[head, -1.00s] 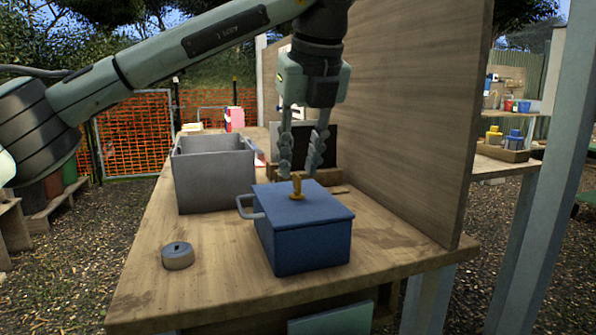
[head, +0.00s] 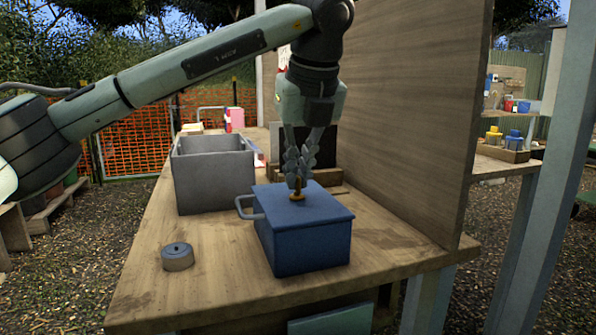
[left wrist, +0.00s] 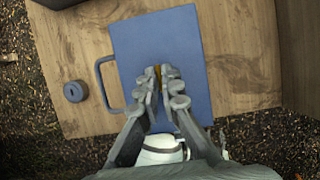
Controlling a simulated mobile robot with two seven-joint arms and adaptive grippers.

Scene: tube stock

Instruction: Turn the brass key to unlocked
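The brass key (head: 297,196) stands up from the top of a blue box (head: 305,244) on the wooden bench. My left gripper (head: 298,180) points down over the box, its two fingers closed together on the key's upper part. In the left wrist view the fingertips (left wrist: 162,82) come together over the blue lid (left wrist: 160,38), with a bit of brass key (left wrist: 157,69) showing between and beyond them. The fingers hide most of the key, so its exact turn cannot be read. My right gripper is not in view.
A grey open bin (head: 213,184) stands behind and left of the box. A small round grey piece (head: 177,258) lies at the front left. The box's handle (head: 245,207) sticks out left. A tall wooden panel (head: 411,110) rises on the right. The bench front is clear.

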